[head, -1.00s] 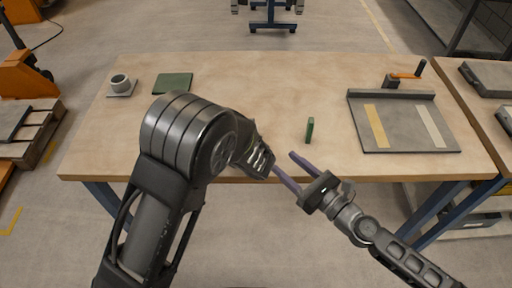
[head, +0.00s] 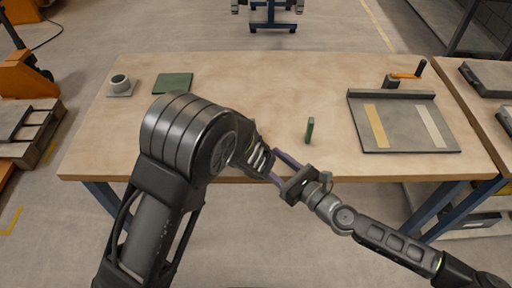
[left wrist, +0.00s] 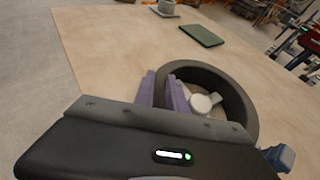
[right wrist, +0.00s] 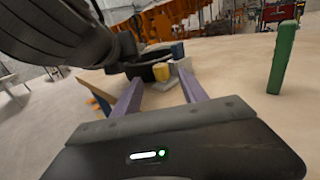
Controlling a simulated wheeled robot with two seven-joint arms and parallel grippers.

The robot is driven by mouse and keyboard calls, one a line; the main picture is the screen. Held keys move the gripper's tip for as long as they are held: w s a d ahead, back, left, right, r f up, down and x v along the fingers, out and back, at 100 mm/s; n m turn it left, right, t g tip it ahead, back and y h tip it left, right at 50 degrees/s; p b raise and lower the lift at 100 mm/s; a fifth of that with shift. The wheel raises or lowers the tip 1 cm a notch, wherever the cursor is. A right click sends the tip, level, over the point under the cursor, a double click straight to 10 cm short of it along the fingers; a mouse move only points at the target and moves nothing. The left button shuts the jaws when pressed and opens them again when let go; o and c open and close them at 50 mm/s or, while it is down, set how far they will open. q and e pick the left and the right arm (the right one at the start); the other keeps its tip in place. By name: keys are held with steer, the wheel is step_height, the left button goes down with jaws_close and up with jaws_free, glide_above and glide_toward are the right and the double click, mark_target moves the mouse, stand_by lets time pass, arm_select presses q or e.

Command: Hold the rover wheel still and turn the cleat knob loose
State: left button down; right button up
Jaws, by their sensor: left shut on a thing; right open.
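The rover wheel (left wrist: 235,92) is a dark ring with a pale hub, low over the wooden table in the left wrist view. My left gripper (left wrist: 161,82) is shut on its rim, one purple finger on each side. In the head view my left arm hides the wheel and this gripper. In the right wrist view the wheel (right wrist: 155,52) is partly behind a yellow knob (right wrist: 162,72), which I take for the cleat knob. My right gripper (right wrist: 160,82) is open, its fingers pointing toward the knob, which appears between the tips. I cannot tell whether they touch it.
A green post (head: 310,130) stands right of my right gripper. A grey tray (head: 400,140) with two strips lies at the right. A green mat (head: 173,83) and a grey cup (head: 120,83) are at the back left. The table's middle back is clear.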

steer(key=x, duration=0.6)
steer(key=shift+w+a, duration=0.2)
steer(key=shift+a, duration=0.1)
jaws_close()
